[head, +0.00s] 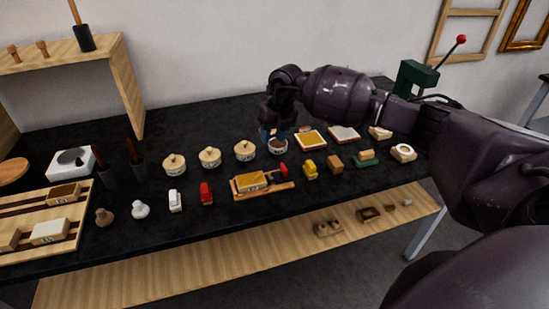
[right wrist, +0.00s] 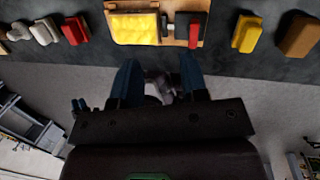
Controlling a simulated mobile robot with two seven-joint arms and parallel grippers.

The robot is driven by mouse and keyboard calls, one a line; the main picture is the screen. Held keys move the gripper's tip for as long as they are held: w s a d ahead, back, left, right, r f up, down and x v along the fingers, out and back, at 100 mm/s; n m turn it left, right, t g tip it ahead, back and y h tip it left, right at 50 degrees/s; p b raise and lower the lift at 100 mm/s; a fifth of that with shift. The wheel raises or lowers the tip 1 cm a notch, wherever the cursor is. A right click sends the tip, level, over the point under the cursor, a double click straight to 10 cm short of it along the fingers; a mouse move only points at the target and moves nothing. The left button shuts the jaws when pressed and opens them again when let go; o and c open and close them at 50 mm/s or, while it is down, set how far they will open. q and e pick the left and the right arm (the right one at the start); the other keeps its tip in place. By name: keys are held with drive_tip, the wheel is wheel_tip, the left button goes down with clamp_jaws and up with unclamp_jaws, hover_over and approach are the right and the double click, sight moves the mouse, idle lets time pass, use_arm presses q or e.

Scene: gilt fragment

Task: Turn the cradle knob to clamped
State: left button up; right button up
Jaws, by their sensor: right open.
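The wooden cradle (head: 240,193) lies on the dark bench, bearing a gilt fragment (head: 252,182). Its red knob (head: 284,170) is at the cradle's right end. In the right wrist view the cradle (right wrist: 147,5) is at the top edge, with the gilt fragment (right wrist: 135,28) left of the red knob (right wrist: 194,33). My right gripper (head: 272,134) is above the bench, apart from the knob. Its blue fingers (right wrist: 160,78) are spread with nothing between them. I cannot read the knob's setting. My left gripper is not in view.
Several lidded jars (head: 210,158) and an open bowl (head: 278,147) stand behind the cradle. A red block (head: 207,194) stands left of it, and a yellow block (head: 310,170) and a brown block (head: 335,163) stand right. The bench strip in front is clear.

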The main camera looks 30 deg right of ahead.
sight(284, 166)
drive_tip(key=shift+m+g+h, duration=0.6)
drive_tip(key=shift+g+h, duration=0.2)
drive_tip(key=shift+h, duration=0.1)
drive_tip(key=f, duration=0.3)
drive_tip(key=s+d+f, duration=0.1)
drive_tip(key=f, duration=0.3)
drive_tip(key=s+d+f, duration=0.1)
drive_tip(key=f, duration=0.3)
drive_tip(key=shift+d, duration=0.25)
drive_tip(key=shift+s, duration=0.1)
clamp_jaws()
